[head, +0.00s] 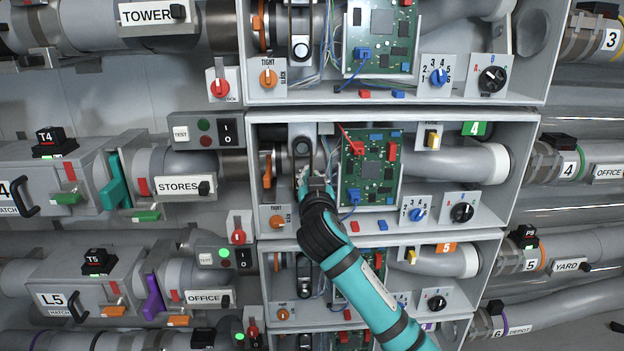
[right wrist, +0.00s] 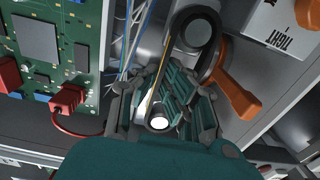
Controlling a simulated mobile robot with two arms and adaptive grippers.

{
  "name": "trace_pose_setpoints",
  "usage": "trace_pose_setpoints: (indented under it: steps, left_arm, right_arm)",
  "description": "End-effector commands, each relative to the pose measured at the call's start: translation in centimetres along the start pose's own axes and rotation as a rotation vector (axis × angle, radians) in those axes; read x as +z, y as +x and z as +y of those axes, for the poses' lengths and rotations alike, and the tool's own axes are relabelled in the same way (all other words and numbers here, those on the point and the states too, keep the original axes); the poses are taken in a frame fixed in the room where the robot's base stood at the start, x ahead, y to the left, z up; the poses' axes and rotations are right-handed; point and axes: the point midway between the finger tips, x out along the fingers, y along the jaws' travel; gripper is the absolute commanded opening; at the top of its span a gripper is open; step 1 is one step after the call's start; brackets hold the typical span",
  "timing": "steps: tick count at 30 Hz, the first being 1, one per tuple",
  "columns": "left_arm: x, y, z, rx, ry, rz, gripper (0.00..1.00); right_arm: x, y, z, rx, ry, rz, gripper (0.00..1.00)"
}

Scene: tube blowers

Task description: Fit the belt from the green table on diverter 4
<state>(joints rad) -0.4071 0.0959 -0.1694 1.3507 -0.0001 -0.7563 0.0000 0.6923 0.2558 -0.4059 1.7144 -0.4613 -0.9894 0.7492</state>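Diverter 4 (head: 490,214) is the open grey box with a green "4" tag (head: 474,129). Inside at its left is a dark upper pulley (head: 302,145); it also shows in the right wrist view (right wrist: 193,30). A dark belt (right wrist: 171,70) runs from it down toward a lower pulley with a bright end (right wrist: 158,122). My right gripper (head: 304,181) reaches into the box there, its fingers (right wrist: 152,100) on either side of the belt's lower part. The fingers hide the lower loop, so seating and grip are unclear. My left gripper and the green table are not in view.
A green circuit board (head: 371,170) with wires is close on the right. Similar boxes sit above and below. A red knob (head: 238,237) is outside at left.

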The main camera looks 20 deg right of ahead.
Motion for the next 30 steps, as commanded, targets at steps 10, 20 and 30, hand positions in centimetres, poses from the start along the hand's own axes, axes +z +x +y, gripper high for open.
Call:
trace_pose_setpoints:
  steps: [10,20,30]
  left_arm:
    - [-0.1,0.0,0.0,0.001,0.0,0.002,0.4]
    - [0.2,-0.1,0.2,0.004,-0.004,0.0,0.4]
    - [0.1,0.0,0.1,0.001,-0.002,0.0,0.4]
  right_arm:
    - [0.0,0.3,0.0,0.0,0.0,0.0,0.31]
    - [0.0,0.0,0.0,-0.001,0.001,0.0,0.33]
    - [0.1,-5.8,-0.1,-0.002,0.004,0.0,0.33]
